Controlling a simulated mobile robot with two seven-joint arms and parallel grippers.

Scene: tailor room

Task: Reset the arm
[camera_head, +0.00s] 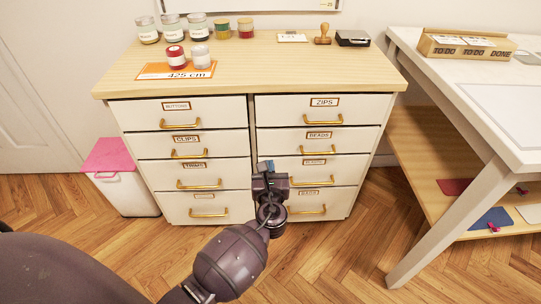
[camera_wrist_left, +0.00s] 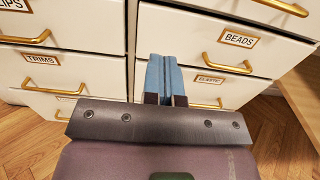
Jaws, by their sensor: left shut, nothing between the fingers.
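My left arm comes in from the bottom left in the head view. Its gripper (camera_head: 265,166) is in front of the lower right drawers of the white chest (camera_head: 252,150), near the gap between the two drawer columns. In the left wrist view the blue fingertips (camera_wrist_left: 165,75) are pressed together, with nothing between them. All the drawers look closed. The gripper hides parts of the lower right drawer fronts. I cannot tell whether it touches the chest. My right gripper shows in neither view.
Several jars (camera_head: 175,28), a wooden stamp (camera_head: 323,34) and an orange card (camera_head: 160,72) sit on the chest's wooden top. A white bin with a pink lid (camera_head: 108,155) stands left. A white table (camera_head: 470,95) with a lower shelf stands right. Wooden floor in front is clear.

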